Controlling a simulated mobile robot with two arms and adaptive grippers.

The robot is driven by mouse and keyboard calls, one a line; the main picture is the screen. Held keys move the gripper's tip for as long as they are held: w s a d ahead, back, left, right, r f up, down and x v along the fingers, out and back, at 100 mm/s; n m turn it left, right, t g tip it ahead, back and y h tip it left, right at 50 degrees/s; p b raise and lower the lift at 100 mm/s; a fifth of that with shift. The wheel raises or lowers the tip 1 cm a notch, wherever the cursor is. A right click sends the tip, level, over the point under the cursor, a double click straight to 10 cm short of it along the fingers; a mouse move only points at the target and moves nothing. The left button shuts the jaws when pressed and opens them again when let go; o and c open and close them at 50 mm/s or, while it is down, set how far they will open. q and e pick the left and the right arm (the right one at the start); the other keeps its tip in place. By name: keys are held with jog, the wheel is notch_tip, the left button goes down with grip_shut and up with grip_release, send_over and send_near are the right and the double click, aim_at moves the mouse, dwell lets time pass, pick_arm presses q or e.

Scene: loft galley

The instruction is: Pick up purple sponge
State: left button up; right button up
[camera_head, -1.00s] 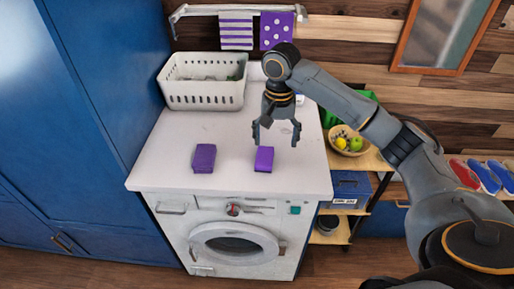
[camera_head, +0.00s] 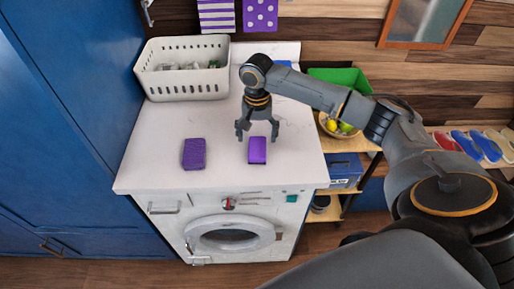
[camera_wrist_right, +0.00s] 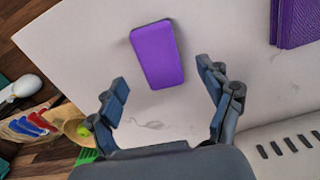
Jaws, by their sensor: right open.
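A small bright purple block, which looks like the purple sponge (camera_head: 257,150), lies flat on the white top of the washing machine. It shows smooth and whole in the right wrist view (camera_wrist_right: 157,55). My right gripper (camera_head: 257,138) points down just behind and above it. Its jaws are open and empty, and in the wrist view (camera_wrist_right: 163,75) the sponge appears between and beyond the fingertips, with no clear contact. A darker purple, textured block (camera_head: 194,154) lies to the left; its layered edge shows in the wrist view (camera_wrist_right: 296,22). My left gripper is not in view.
A white basket (camera_head: 183,87) stands at the back left of the white worktop (camera_head: 150,165). A blue cabinet (camera_head: 70,100) borders the left. A shelf with a fruit bowl (camera_head: 338,127) and green bin (camera_head: 345,78) stands right. The worktop around both purple blocks is clear.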

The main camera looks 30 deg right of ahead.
aim_at(257, 148)
jog(key=f, duration=0.1)
jog(key=f+p, duration=0.1)
jog(key=f, duration=0.1)
jog(key=shift+s+a+f, duration=0.1)
jog(key=shift+s+f, duration=0.2)
jog(key=shift+s, duration=0.05)
jog(key=shift+f, duration=0.45)
jog(key=shift+c, duration=0.2)
jog(key=c, duration=1)
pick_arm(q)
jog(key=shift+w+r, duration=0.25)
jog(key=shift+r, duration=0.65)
